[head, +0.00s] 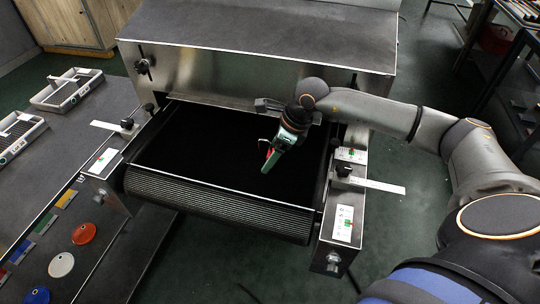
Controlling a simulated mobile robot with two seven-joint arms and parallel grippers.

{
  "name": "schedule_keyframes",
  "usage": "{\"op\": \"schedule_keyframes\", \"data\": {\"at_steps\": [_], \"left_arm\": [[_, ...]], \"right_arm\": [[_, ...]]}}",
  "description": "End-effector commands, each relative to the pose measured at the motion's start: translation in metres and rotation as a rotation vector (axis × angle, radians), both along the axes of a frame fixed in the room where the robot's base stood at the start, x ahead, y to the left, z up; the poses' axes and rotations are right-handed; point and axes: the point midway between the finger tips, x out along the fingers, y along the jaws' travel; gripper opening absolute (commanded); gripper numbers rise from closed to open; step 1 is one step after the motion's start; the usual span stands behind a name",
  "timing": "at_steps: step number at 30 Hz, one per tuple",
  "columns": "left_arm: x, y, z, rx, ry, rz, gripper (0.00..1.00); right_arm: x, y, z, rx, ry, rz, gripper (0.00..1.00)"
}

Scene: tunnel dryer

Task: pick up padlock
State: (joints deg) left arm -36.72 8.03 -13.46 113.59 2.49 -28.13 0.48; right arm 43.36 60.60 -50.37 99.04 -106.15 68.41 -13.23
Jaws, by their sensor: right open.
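My right gripper (270,158) reaches in from the right and hangs over the black belt of the dryer. It points down and to the left and is open. A small red patch shows beside its green tip; I cannot tell whether it is part of the gripper or a separate thing. I cannot make out a padlock for certain in the head view. If it lies under or behind the gripper, it is hidden. My left gripper is not in view.
The dryer's metal hood (265,35) stands behind the black belt (215,150). Metal side brackets flank the belt. Most of the belt looks clear.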

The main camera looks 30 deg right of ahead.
Motion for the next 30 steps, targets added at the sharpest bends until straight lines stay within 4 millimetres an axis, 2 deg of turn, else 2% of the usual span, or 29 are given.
{"op": "schedule_keyframes", "data": {"at_steps": [6, 27, 30], "left_arm": [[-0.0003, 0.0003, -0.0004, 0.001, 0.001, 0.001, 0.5], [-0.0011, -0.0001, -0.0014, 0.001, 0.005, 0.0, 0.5], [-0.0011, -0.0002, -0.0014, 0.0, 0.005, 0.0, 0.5]], "right_arm": [[-0.0001, 0.0002, -0.0004, 0.0, 0.0, 0.0, 0.8], [-0.0002, -0.0001, 0.0, 0.001, 0.001, 0.0, 0.01], [-0.0002, 0.0, 0.0001, 0.001, 0.001, 0.0, 0.0]]}}
